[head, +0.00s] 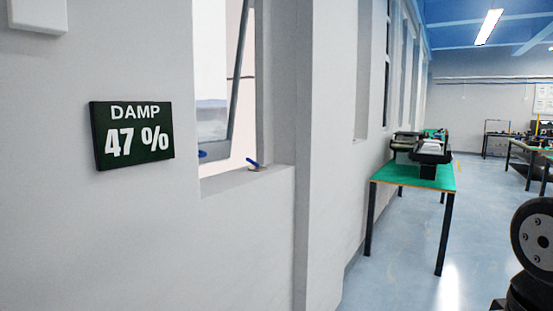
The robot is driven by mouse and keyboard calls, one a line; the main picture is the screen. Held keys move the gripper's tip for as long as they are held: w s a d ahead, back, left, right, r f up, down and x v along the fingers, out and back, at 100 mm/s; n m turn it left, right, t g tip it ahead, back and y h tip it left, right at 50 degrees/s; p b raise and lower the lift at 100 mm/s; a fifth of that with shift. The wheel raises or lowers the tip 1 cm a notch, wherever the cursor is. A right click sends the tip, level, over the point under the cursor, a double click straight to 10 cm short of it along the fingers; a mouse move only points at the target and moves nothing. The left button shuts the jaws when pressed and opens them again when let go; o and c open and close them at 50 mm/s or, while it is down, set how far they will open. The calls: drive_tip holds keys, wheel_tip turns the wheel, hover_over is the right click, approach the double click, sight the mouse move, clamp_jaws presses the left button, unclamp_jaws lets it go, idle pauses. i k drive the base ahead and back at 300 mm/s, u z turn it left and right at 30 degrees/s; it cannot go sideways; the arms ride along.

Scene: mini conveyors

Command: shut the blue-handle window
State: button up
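The window (238,75) is set in a recess of the grey wall at the left, and its dark-framed sash is tilted away from the opening, so it stands open. A small blue handle (254,162) sits on a pale base on the sill at the right of the opening. Another small blue piece (202,154) shows at the opening's lower left, partly cut by the wall edge. My gripper is not in view.
A dark sign (132,134) on the wall reads "DAMP 47 %". A green-topped table (415,177) with mini conveyors (432,151) stands along the wall further back. More tables stand at the far right. The blue-grey floor (400,245) between is clear. A dark part of my arm is at the lower right.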

sight(211, 151)
drive_tip(key=z, duration=0.45)
drive_tip(key=k, duration=0.65)
drive_tip(key=z, duration=0.55)
drive_tip(key=i, duration=1.1)
drive_tip(key=u, duration=1.1)
drive_tip(key=i, duration=0.8)
drive_tip(key=u, duration=0.85)
